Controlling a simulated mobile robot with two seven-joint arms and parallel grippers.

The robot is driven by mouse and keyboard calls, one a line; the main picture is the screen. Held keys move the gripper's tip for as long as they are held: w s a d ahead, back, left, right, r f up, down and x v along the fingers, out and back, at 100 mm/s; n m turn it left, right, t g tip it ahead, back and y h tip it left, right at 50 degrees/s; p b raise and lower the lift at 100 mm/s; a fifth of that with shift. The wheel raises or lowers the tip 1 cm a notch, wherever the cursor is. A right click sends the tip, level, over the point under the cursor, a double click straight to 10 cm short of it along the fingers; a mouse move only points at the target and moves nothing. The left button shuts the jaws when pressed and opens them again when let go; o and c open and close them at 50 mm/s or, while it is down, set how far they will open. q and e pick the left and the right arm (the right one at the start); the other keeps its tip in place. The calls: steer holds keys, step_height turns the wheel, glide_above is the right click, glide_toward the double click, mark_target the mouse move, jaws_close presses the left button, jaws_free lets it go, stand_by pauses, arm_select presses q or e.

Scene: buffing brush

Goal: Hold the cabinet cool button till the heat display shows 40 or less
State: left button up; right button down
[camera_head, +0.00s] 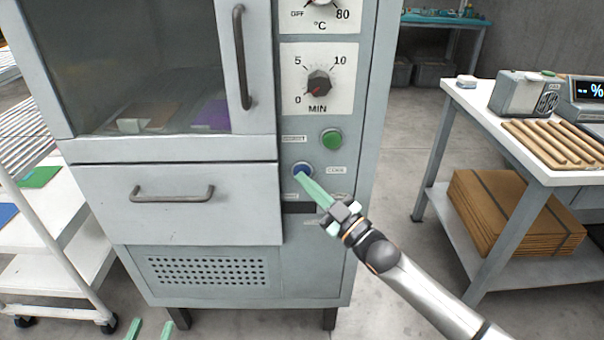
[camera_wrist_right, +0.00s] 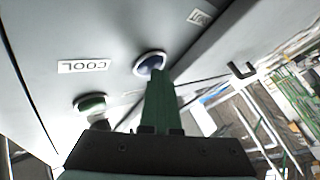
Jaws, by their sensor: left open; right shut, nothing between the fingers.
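The blue cool button (camera_head: 303,167) sits on the grey cabinet's front, beside a label reading COOL (camera_head: 337,170). In the right wrist view the blue button (camera_wrist_right: 148,62) has a pale ring. My right gripper (camera_head: 301,177) is shut and empty, its green fingertips at the button's lower edge; in the right wrist view the fingertips (camera_wrist_right: 158,73) overlap the button. I cannot tell whether it is pressed in. A dark strip (camera_head: 296,207) below is partly hidden by the gripper; no heat number is readable. My left gripper (camera_head: 150,330) is open at the bottom edge, below the cabinet.
A green button (camera_head: 331,139) is just above the blue one. A minutes knob (camera_head: 318,84) and a temperature knob (camera_head: 320,3) are higher. A drawer (camera_head: 180,205) is left of the buttons. A white cart (camera_head: 55,235) stands left, a workbench (camera_head: 490,120) right.

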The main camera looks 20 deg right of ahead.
stand_by(0.7)
steer(key=shift+s+a+p, duration=0.25)
steer(key=shift+s+p, duration=0.45)
steer(key=shift+s, duration=0.2)
steer(key=shift+s, duration=0.1)
steer(key=s+p, duration=0.1)
steer(key=s, duration=0.1)
steer(key=s+a+p, duration=0.1)
steer(key=s+p, duration=0.1)
steer(key=shift+s+a, duration=0.2)
steer(key=shift+s, duration=0.1)
